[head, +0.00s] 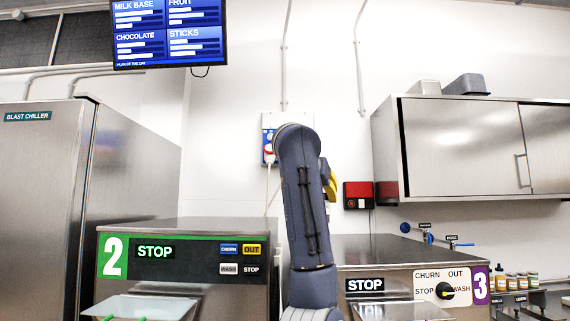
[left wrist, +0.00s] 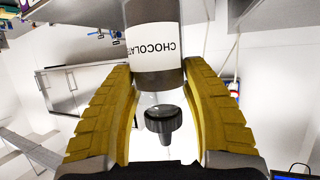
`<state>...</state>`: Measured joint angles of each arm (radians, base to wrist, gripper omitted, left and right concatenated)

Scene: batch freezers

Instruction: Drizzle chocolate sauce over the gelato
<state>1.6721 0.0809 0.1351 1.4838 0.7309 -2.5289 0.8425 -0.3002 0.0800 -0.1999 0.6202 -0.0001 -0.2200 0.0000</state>
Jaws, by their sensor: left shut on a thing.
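In the left wrist view, a bottle (left wrist: 152,47) with a white label reading CHOCOLATE and a black cap (left wrist: 162,126) is between the two yellow fingers of my left gripper (left wrist: 180,78). The gripper is shut on the bottle. The label and the room both appear upside down in this view, so the bottle looks roughly upright. In the head view, my left gripper (head: 329,180) is mostly hidden behind my dark arm, and the bottle is not visible there. No gelato shows in either view. My right gripper is not in view.
Freezer 2 (head: 185,244) and freezer 3 (head: 390,255) both show STOP. A blast chiller (head: 45,200) stands at the left. A wall cabinet (head: 460,145) hangs at the right, above a rack of small bottles (head: 512,283). The wall has a red box (head: 358,190).

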